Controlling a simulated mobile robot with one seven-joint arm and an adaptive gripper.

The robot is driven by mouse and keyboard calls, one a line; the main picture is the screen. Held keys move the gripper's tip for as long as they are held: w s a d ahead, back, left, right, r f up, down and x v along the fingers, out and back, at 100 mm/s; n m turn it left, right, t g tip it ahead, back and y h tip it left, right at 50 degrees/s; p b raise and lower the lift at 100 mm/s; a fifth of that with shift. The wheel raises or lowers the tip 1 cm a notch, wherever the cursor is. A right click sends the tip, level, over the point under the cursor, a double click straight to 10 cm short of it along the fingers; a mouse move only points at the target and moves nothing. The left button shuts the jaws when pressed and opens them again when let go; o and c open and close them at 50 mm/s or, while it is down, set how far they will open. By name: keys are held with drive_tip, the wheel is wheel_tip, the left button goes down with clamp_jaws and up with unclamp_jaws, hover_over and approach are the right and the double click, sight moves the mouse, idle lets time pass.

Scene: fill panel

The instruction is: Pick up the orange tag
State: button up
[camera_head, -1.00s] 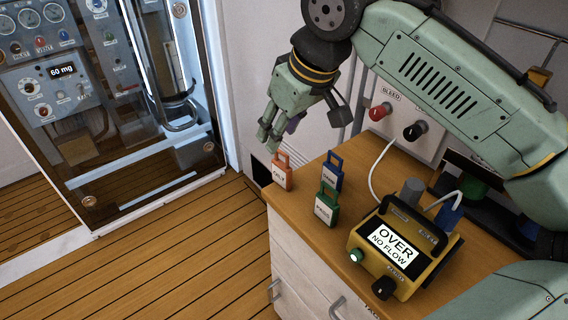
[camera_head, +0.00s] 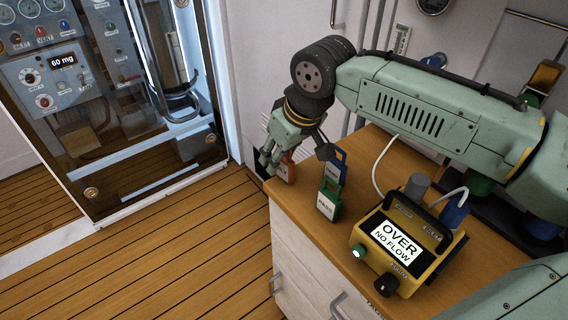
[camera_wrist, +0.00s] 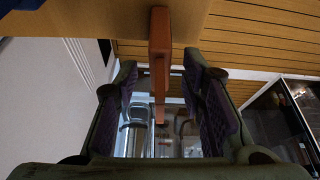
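The orange tag (camera_head: 289,174) stands at the far left corner of the wooden cabinet top, partly hidden behind my gripper (camera_head: 293,158) in the head view. In the wrist view the orange tag (camera_wrist: 160,45) is seen edge-on, upright in the picture, between the two fingers. My gripper (camera_wrist: 160,75) is open there, with a visible gap on each side of the tag. I see no contact between fingers and tag.
A green tag (camera_head: 328,200) and a blue tag (camera_head: 341,167) stand close, to the right of the orange one. A yellow device reading "OVER NO FLOW" (camera_head: 405,245) sits farther right on the cabinet top (camera_head: 300,214). A glass-fronted cabinet (camera_head: 130,120) stands at left.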

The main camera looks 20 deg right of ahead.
drive_tip(key=shift+w+f, duration=0.1)
drive_tip(key=shift+f, duration=0.25)
drive_tip(key=shift+c, duration=0.3)
clamp_jaws()
